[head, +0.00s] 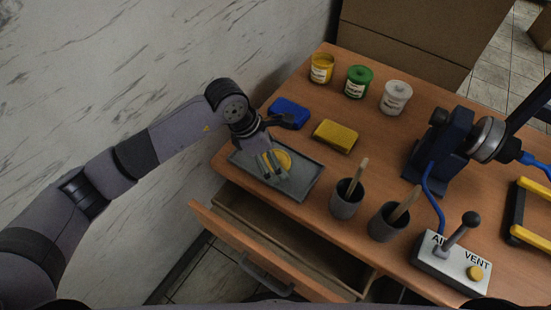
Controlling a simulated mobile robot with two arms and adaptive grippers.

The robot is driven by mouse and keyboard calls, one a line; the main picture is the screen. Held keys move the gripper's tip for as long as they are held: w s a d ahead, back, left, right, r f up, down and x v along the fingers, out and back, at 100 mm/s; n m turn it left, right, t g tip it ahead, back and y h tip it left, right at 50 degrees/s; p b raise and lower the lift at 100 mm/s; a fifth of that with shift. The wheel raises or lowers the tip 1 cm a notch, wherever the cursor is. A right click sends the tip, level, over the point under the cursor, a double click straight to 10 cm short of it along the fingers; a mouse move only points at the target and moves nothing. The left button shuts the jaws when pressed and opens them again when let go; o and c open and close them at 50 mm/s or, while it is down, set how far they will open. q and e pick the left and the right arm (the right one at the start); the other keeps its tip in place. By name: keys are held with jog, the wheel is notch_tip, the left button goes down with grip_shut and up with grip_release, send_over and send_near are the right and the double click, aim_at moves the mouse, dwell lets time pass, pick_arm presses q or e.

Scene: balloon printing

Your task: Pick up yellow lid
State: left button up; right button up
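The round yellow lid (283,158) lies in the grey tray (310,183) near the left edge of the table. My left gripper (273,169) reaches down over the tray, with its fingers at the lid and covering part of it. I cannot tell whether the fingers are closed on the lid or only around it. A yellow jar (321,70) stands at the back of the table. My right gripper is not in view.
A blue block (289,112) and a yellow block (335,136) lie behind the tray. Green (358,83) and white (396,98) jars stand behind them. Two dark cups (346,199) (388,222) with sticks stand right of the tray. An open drawer (255,245) juts out below.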

pick_arm(q)
jog(key=shift+c, duration=0.6)
jog(key=c, duration=0.7)
jog(key=shift+r, duration=0.1)
